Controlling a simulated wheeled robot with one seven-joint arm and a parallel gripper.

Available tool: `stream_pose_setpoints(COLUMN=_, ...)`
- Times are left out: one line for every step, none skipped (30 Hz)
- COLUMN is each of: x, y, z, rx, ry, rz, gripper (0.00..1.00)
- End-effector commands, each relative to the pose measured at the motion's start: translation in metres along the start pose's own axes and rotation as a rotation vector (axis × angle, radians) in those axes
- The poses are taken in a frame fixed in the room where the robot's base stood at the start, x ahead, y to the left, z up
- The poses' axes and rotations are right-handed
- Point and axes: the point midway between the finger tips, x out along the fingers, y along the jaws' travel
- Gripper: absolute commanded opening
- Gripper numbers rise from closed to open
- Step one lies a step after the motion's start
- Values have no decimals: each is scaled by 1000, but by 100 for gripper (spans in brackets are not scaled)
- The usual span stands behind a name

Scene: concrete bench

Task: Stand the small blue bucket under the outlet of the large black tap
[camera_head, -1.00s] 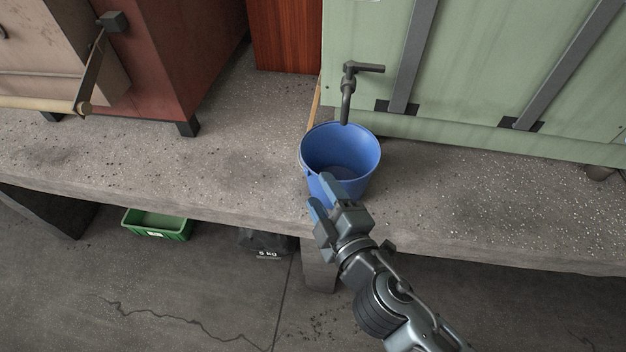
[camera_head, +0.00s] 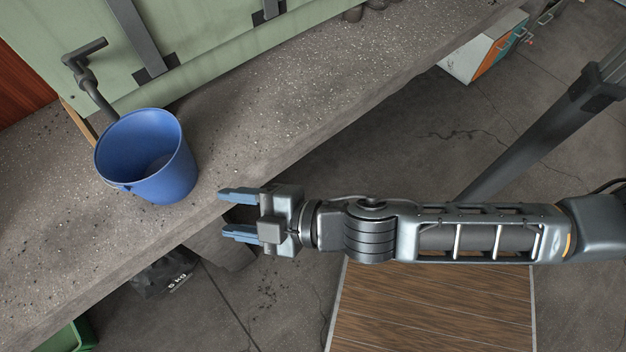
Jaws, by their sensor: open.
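The small blue bucket (camera_head: 165,178) stands upright on the concrete bench (camera_head: 300,80), near its front edge, and looks empty inside. The black tap (camera_head: 88,75) comes out of the green cabinet behind it. The tap's spout points down at the bucket's back rim, and its lower end is hidden by or meets that rim in this view. I cannot tell exactly how far over the opening the outlet lies. My gripper (camera_head: 228,213) is open and empty, to the right of the bucket and apart from it, by the bench's front edge.
The green cabinet (camera_head: 200,35) stands at the back of the bench. A wooden board (camera_head: 430,310) lies beneath my arm.

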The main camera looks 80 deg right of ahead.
Motion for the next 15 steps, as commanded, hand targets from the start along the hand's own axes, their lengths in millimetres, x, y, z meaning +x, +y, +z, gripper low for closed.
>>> stream_pose_setpoints(x=-24, y=-1, z=6, rx=71, ry=-9, rz=-24, gripper=54)
stream_pose_setpoints(x=-36, y=-1, z=7, rx=117, ry=-8, rz=-35, gripper=54)
stream_pose_setpoints(x=-52, y=0, z=8, rx=179, ry=-7, rz=-45, gripper=54)
stream_pose_setpoints(x=-64, y=1, z=8, rx=228, ry=-8, rz=-52, gripper=54)
stream_pose_setpoints(x=-76, y=3, z=7, rx=274, ry=-8, rz=-56, gripper=54)
stream_pose_setpoints(x=-92, y=7, z=6, rx=338, ry=-8, rz=-58, gripper=54)
stream_pose_setpoints(x=-103, y=9, z=5, rx=386, ry=-9, rz=-58, gripper=54)
stream_pose_setpoints(x=-114, y=13, z=3, rx=432, ry=-9, rz=-56, gripper=54)
stream_pose_setpoints(x=-127, y=18, z=1, rx=491, ry=-11, rz=-50, gripper=54)
stream_pose_setpoints(x=-136, y=22, z=-1, rx=533, ry=-12, rz=-44, gripper=54)
stream_pose_setpoints(x=-145, y=26, z=-3, rx=573, ry=-13, rz=-38, gripper=54)
stream_pose_setpoints(x=-154, y=32, z=-5, rx=620, ry=-14, rz=-28, gripper=54)
stream_pose_setpoints(x=-161, y=36, z=-7, rx=652, ry=-15, rz=-20, gripper=54)
stream_pose_setpoints(x=-167, y=39, z=-8, rx=681, ry=-16, rz=-13, gripper=54)
stream_pose_setpoints(x=-173, y=43, z=-10, rx=714, ry=-16, rz=-3, gripper=54)
